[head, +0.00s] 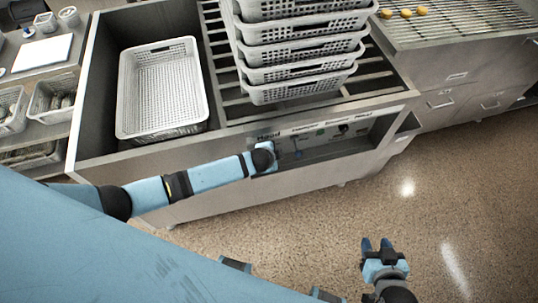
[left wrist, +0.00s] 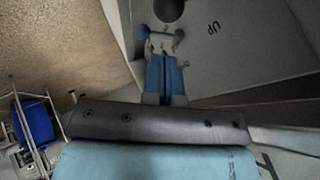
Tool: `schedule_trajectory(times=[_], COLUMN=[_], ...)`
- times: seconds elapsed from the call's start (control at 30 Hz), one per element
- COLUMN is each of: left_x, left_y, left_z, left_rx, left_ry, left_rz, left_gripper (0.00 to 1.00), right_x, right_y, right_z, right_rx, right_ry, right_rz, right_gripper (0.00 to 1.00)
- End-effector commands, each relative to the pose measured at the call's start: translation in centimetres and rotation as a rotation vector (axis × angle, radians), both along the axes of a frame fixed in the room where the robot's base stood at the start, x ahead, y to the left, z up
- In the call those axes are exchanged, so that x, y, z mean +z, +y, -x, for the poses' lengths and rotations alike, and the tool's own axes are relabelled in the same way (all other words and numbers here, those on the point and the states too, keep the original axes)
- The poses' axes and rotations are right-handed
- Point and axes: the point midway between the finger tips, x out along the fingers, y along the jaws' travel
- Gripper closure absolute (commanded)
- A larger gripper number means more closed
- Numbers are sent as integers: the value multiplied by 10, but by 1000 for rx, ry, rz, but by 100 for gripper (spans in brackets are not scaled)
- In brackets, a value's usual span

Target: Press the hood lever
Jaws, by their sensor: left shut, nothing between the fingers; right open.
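The control panel (head: 335,142) is on the front of the metal counter, with a "Hood" label (head: 268,135) at its left end. My left gripper (left wrist: 164,58) is shut and empty, its blue fingers together, pointing at the panel. In the head view its wrist covers the area below the Hood label, so the hood lever is hidden there. In the left wrist view a small pale fitting (left wrist: 161,42) with a blue ball sits right at the fingertips, beside the "Up" marking; I cannot tell whether they touch. My right gripper (head: 376,245) is open and empty over the floor.
A white perforated basket (head: 163,128) sits in the counter's left bay. Several stacked baskets (head: 305,75) stand on the slatted rack. A conveyor (head: 455,25) with several yellow items is at the upper right. The speckled floor (head: 460,190) is clear.

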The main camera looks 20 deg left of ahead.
Motion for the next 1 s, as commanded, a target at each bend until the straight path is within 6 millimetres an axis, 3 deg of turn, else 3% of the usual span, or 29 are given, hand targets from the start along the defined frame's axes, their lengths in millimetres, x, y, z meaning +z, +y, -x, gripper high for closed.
schedule_trajectory(times=[0.23, 0.67, 1.0], left_x=[-22, -25, -31], left_y=[17, 18, 16], left_z=[-5, -5, -2], left_rx=[1, 1, 0], left_ry=[2, 1, -47], left_rz=[-4, -3, -35], left_gripper=[100, 100, 100], right_x=[1, 1, -11], right_y=[0, 1, 1], right_z=[0, 0, 0], right_rx=[0, 1, 2], right_ry=[-1, -2, -1], right_rz=[0, -1, -1], right_gripper=[57, 57, 57])
